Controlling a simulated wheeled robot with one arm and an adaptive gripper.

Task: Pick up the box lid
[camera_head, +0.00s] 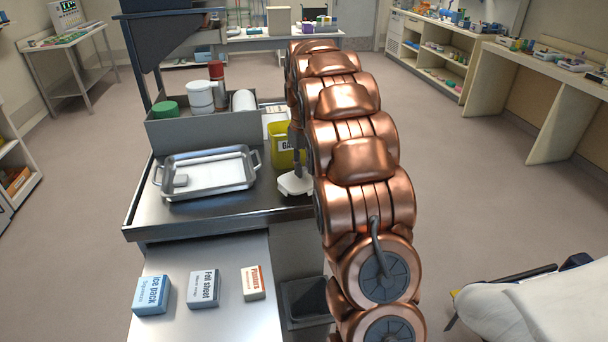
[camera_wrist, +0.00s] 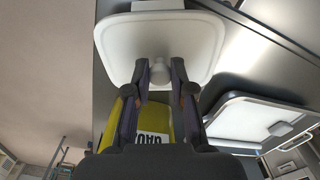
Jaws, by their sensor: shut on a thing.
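The box lid (camera_head: 295,184) is a white, rounded-corner plate with a knob on top, near the front right of the steel trolley top. In the wrist view the lid (camera_wrist: 160,28) fills the upper middle. My gripper (camera_wrist: 160,72) is shut on the lid's knob, one finger on each side. In the head view my arm hides most of the gripper. I cannot tell whether the lid touches the trolley top. The yellow box (camera_head: 283,158) with a partly hidden label stands open just behind the lid. It also shows below the fingers in the wrist view (camera_wrist: 124,108).
A steel tray (camera_head: 205,193) with a small item lies left of the lid. Behind it a grey bin (camera_head: 190,136) holds white pots and bottles. Three small cartons lie on the front shelf (camera_head: 228,315). A white-covered stretcher (camera_head: 545,305) is at lower right. The floor between is clear.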

